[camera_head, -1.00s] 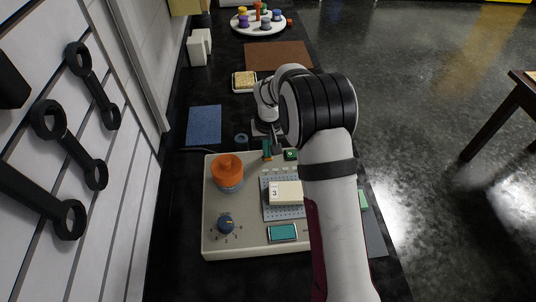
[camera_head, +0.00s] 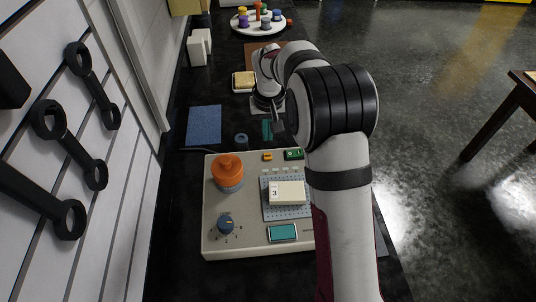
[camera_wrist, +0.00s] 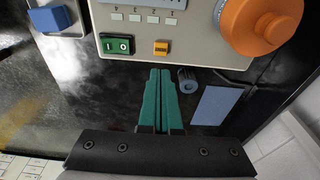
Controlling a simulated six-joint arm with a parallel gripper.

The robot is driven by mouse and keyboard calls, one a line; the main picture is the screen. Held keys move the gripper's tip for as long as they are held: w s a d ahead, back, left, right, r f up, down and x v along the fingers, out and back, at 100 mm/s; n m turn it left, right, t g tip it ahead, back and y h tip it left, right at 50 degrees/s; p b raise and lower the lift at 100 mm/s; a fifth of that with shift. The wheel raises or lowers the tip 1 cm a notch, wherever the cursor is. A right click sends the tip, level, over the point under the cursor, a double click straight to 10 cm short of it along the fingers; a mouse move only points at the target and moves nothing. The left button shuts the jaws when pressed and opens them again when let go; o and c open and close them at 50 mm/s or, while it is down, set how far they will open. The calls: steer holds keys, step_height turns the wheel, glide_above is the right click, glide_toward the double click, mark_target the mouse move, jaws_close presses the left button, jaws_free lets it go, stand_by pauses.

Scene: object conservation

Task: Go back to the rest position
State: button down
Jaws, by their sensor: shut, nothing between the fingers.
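My gripper (camera_head: 267,130) has teal fingers pressed together with nothing between them. In the head view it is over the dark table, just beyond the far edge of the beige console (camera_head: 245,245). In the wrist view the shut fingers (camera_wrist: 160,75) point toward the console's edge (camera_wrist: 210,52), near the green rocker switch (camera_wrist: 117,44) and the orange switch (camera_wrist: 161,47). My arm covers the console's right side in the head view.
The console bears an orange knob (camera_head: 228,168), a blue dial (camera_head: 226,224), a screen (camera_head: 282,232) and a white block marked 3 (camera_head: 287,192). A white round tray (camera_head: 240,29) with coloured pieces stands far back.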

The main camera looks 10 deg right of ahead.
stand_by(0.6)
steer(key=s+d+r+m, duration=0.1)
steer(key=s+r, duration=0.2)
steer(key=s, duration=0.4)
steer(key=s+r+m+g+y, duration=0.1)
steer(key=s+r, duration=0.2)
steer(key=s, duration=0.3)
steer(key=s+d+r+m, duration=0.1)
steer(key=s+r, duration=0.3)
steer(key=s, duration=0.3)
steer(key=s+a+f+m+g, duration=0.1)
steer(key=s+f+m, duration=0.1)
steer(key=s, duration=1.4)
steer(key=shift+s+a+f+m+y, duration=0.2)
steer(key=shift+s+m+y, duration=0.1)
steer(key=shift+s+y, duration=0.1)
